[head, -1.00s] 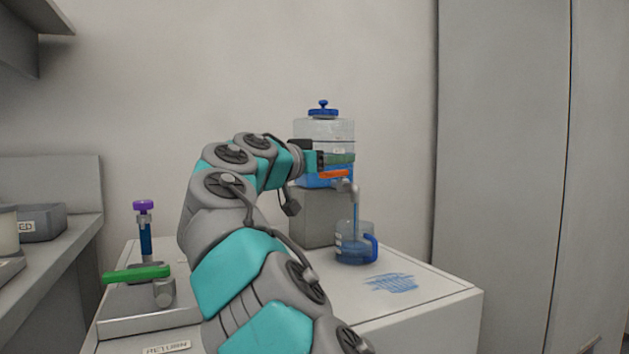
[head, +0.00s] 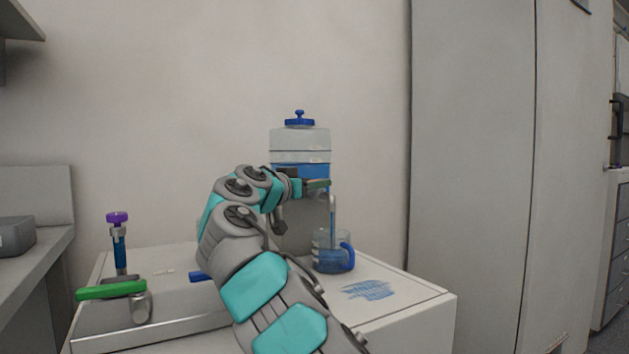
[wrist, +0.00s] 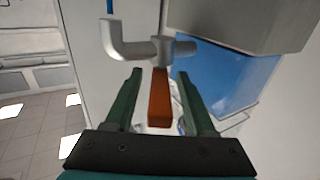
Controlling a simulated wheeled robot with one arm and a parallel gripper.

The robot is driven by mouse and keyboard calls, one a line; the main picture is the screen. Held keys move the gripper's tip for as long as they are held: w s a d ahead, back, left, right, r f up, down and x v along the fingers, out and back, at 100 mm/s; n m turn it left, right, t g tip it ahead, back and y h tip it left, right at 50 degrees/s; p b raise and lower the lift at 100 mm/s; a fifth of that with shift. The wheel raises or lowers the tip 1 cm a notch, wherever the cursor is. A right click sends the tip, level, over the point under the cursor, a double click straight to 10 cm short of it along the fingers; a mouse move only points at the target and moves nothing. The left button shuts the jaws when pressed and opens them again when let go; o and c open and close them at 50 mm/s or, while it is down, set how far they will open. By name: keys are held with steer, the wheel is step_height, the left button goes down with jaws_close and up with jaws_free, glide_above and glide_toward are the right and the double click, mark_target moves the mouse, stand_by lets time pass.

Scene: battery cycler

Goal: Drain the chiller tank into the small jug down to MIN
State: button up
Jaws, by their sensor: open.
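The chiller tank (head: 300,143) is clear with a blue lid and blue liquid in its lower part. It sits on a grey block. Fine marks show on its wall, but I cannot read them. A thin blue stream (head: 333,218) falls from the tap into the small jug (head: 328,256), which has a blue handle and holds some blue liquid. My gripper (head: 318,184) is at the tap. In the wrist view its open fingers (wrist: 159,100) stand either side of the orange tap lever (wrist: 160,98), with gaps both sides. The grey spout (wrist: 124,46) shows beyond. The lever is hidden in the head view.
The white bench top (head: 400,294) is clear right of the jug, except for a blue scribbled patch (head: 368,290). A green-handled valve (head: 112,290) and a purple-topped blue tube (head: 118,243) stand at left. A tall grey cabinet (head: 470,170) is at right.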

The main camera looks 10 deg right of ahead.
steer(key=shift+w+d, duration=0.2)
steer(key=shift+c, duration=0.2)
jaws_close()
stand_by(1.2)
